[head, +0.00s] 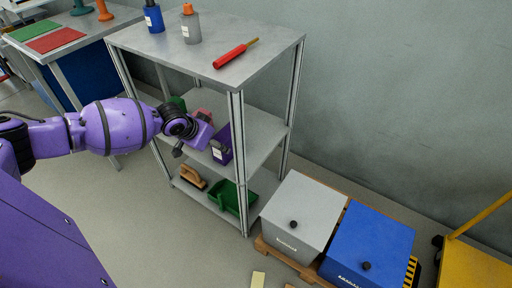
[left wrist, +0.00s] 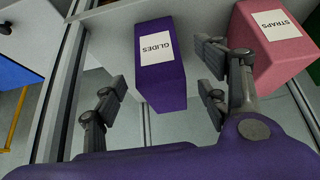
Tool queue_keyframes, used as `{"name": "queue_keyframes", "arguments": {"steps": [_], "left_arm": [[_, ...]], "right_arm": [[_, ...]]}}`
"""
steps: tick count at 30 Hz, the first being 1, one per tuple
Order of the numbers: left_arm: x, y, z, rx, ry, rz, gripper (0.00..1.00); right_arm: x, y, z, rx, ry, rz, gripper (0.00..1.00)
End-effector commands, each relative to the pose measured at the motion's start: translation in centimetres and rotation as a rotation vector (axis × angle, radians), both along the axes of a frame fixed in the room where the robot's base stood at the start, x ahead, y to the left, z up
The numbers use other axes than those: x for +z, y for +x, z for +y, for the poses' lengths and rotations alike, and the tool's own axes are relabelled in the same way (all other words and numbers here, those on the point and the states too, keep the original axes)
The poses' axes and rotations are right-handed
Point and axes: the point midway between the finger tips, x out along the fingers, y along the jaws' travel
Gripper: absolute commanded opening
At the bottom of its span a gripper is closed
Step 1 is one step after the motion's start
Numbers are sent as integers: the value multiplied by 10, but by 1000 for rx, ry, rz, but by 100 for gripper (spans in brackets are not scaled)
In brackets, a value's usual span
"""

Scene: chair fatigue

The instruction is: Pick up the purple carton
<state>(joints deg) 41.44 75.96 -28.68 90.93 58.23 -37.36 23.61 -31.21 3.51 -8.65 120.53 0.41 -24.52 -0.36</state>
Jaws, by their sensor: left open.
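The purple carton (left wrist: 160,70), with a white label reading GLIDES, stands on the middle shelf of the metal rack. In the head view, the purple carton (head: 225,139) is partly hidden by my left wrist. My left gripper (left wrist: 162,95) is open. In the left wrist view its fingers reach toward the carton from both sides, with clear gaps and no visible contact. In the head view, the left gripper (head: 212,148) is at the middle shelf beside the carton, its fingers hard to make out. My right gripper is not in view.
A pink carton (left wrist: 275,40) labelled STRAPS stands close by the right fingers. The rack's top shelf (head: 205,55) is above my arm. A brush (head: 193,178) and a green dustpan (head: 229,195) are on the bottom shelf. Grey (head: 302,207) and blue (head: 370,240) bins stand right of the rack.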

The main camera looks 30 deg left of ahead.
Motion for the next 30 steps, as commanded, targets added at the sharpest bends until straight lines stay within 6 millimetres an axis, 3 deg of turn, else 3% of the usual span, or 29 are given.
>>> {"name": "queue_keyframes", "arguments": {"steps": [5, 21, 30], "left_arm": [[8, 16, 11, 25, 6, -9, 67], [-47, 56, 1, 24, 4, -10, 67], [-49, 59, 1, 22, 6, -10, 67]], "right_arm": [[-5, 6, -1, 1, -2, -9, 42], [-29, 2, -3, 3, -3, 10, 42], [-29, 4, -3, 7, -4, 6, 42]]}}
